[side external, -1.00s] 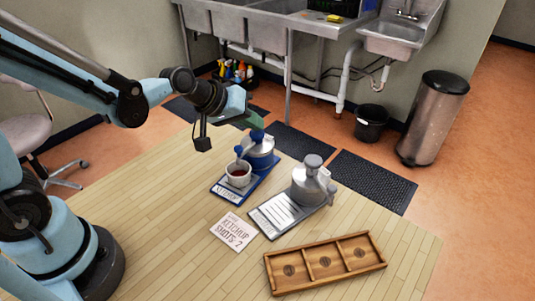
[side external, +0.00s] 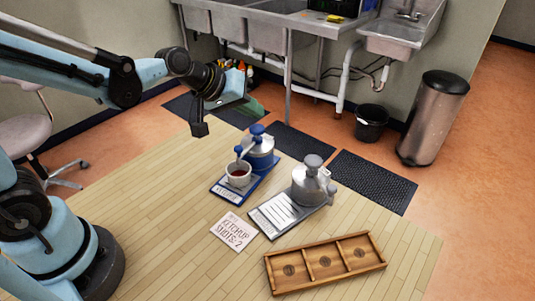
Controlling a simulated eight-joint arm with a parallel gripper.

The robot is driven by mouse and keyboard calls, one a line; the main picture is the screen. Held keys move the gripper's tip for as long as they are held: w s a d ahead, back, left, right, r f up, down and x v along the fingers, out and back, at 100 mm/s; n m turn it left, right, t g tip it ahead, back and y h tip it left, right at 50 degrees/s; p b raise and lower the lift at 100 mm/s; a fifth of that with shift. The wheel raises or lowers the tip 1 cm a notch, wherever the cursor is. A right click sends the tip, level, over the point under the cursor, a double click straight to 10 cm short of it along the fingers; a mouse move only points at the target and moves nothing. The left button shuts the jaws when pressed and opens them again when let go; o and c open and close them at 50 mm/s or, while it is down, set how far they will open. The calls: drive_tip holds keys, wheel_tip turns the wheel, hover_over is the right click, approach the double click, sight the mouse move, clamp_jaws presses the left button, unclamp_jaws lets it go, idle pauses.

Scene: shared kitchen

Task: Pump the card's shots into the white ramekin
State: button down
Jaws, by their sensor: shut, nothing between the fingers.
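The white ramekin (side external: 238,180) stands on the blue ketchup station's base (side external: 222,192), under the spout, with red sauce showing inside. The blue pump dispenser (side external: 259,152) stands behind it, its blue knob (side external: 257,130) up and uncovered. The card (side external: 234,232) lies flat on the table and reads "KETCHUP SHOTS: 2". My gripper (side external: 254,108) is shut and empty, above and slightly left of the blue knob, apart from it.
A grey pump dispenser (side external: 309,184) stands on a grey labelled base (side external: 282,216) to the right. A wooden tray (side external: 325,262) with three compartments lies at the front right. The left part of the wooden table (side external: 150,215) is clear.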

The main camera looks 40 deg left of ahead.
sight(252, 128)
drive_tip(key=shift+r, duration=2.8)
idle(0.4)
drive_tip(key=shift+f, duration=3)
drive_tip(key=shift+f, duration=0.1)
drive_tip(key=shift+f, duration=0.35)
